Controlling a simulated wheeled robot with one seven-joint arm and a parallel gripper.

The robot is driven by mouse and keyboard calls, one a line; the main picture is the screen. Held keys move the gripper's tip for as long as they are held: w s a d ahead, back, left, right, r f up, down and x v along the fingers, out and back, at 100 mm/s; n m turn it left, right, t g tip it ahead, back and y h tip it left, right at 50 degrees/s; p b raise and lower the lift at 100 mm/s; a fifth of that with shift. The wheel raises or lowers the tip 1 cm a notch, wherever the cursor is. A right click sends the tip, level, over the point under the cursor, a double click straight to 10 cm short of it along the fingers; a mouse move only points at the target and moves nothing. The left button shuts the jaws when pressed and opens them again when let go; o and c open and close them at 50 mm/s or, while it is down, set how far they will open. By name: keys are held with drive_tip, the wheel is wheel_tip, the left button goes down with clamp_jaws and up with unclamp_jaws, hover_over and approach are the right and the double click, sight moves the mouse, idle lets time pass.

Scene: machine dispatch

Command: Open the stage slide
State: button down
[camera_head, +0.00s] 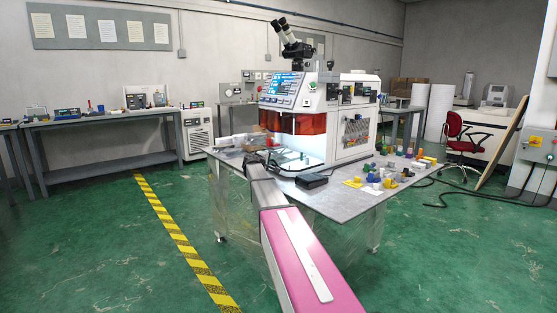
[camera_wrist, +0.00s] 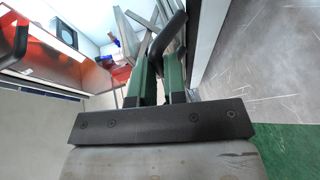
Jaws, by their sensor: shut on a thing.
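The machine (camera_head: 335,115) stands on a grey table, with a microscope on top, a lit screen and an orange window over its bright work opening. My arm reaches to the front left of that opening, where my gripper is too small to make out. In the wrist view, my gripper (camera_wrist: 162,62) has its two green fingers close together on a black curved handle (camera_wrist: 172,34). The fingers hide part of the handle. The orange window (camera_wrist: 38,42) shows at the left there. I cannot make out the stage slide itself or how far it is out.
The table top (camera_head: 322,200) bears a black box (camera_head: 311,181) and several small coloured parts towards the right. A long bench (camera_head: 100,121) stands at the left wall.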

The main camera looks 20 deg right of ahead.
drive_tip(key=shift+s+a+f, duration=0.1)
drive_tip(key=shift+s+a, duration=0.2)
drive_tip(key=shift+a, duration=0.4)
drive_tip(key=shift+s+a+f, duration=0.1)
drive_tip(key=shift+s+a, duration=0.2)
drive_tip(key=shift+a, duration=0.4)
drive_tip(key=shift+s+a+f, duration=0.1)
drive_tip(key=shift+s+a, duration=0.2)
drive_tip(key=shift+a, duration=0.4)
drive_tip(key=c, duration=1.2)
unclamp_jaws()
drive_tip(key=shift+w+r, duration=0.1)
drive_tip(key=shift+a, duration=0.1)
drive_tip(key=v, duration=1)
drive_tip(key=shift+s+a, duration=0.15)
drive_tip(key=shift+s, duration=0.15)
